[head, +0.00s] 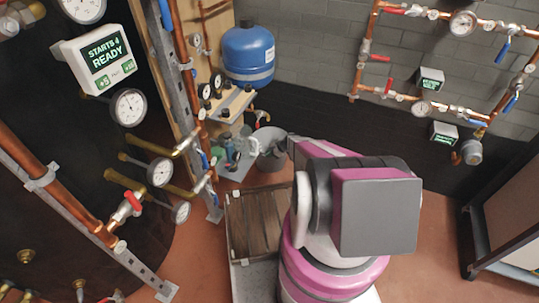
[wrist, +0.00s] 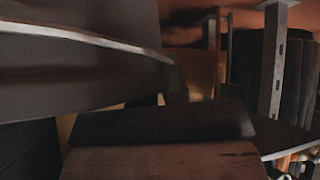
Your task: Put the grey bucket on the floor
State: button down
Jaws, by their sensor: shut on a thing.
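The grey bucket (head: 272,160) is in the middle of the head view, beyond my arm and partly covered by it. My gripper (head: 288,146) is at the bucket's right rim, shut on it; its fingertips are largely hidden in this view. In the wrist view, the bucket's grey wall and pale curved rim (wrist: 90,38) fill the upper left, close to my gripper (wrist: 172,92). The wrist picture is dark, so the exact finger contact is unclear. I cannot tell whether the bucket's base touches anything. The reddish-brown floor (head: 432,235) shows at the right of the head view.
A wooden slatted pallet (head: 254,222) lies in front of the bucket. A grey plate with green pump parts (head: 230,158) is just left of it. A blue tank (head: 248,52) stands behind. Copper pipes and gauges (head: 160,172) crowd the left. Open floor lies right of my arm.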

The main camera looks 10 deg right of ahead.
jog(key=c, duration=1.2)
grip_release()
jog(key=v, duration=1.2)
jog(key=shift+s+a+r+m+g+h, duration=0.55)
jog(key=shift+s+a+r+m+h, duration=0.85)
jog(key=shift+s+r+m, duration=2.5)
jog(key=shift+s+a+r+m+g+h, duration=0.5)
jog(key=shift+s+a+r+m+h, duration=0.95)
jog(key=shift+s+r, duration=2.75)
jog(key=shift+s+a+r+m+g+h, duration=0.55)
jog(key=shift+s+a+r+m+h, duration=1.4)
jog(key=shift+r, duration=4)
jog(key=shift+s+d+m+y, duration=0.25)
jog(key=shift+d+m+y, duration=0.15)
jog(key=shift+m+y, duration=0.3)
